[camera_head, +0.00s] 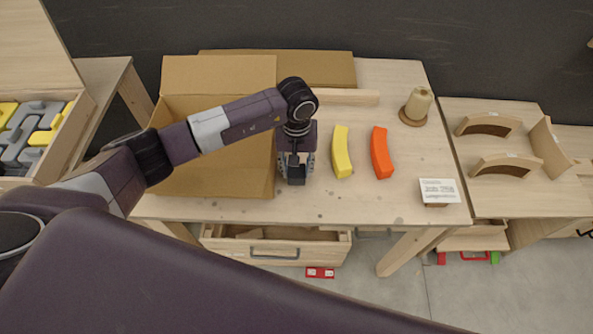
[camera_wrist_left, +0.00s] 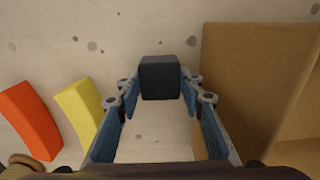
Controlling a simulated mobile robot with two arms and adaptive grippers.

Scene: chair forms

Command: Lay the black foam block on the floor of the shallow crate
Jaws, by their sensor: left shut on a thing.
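My left gripper (camera_head: 296,168) is shut on the black foam block (camera_head: 296,175), over the front middle of the wooden table. In the left wrist view the block (camera_wrist_left: 160,77) sits between the fingertips (camera_wrist_left: 160,90). I cannot tell whether it touches the tabletop. An open tan box (camera_head: 250,184), which looks like the shallow crate, stands just left of the gripper. Part of its inside is hidden by my left arm. In the left wrist view its tan board (camera_wrist_left: 255,75) is right of the block, apart from it. My right gripper is not in view.
A yellow curved block (camera_head: 341,153) and an orange curved block (camera_head: 381,153) lie right of the gripper. A spool (camera_head: 418,103) and a sign card (camera_head: 440,190) stand farther right. An open drawer (camera_head: 275,249) juts out below the table's front edge.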

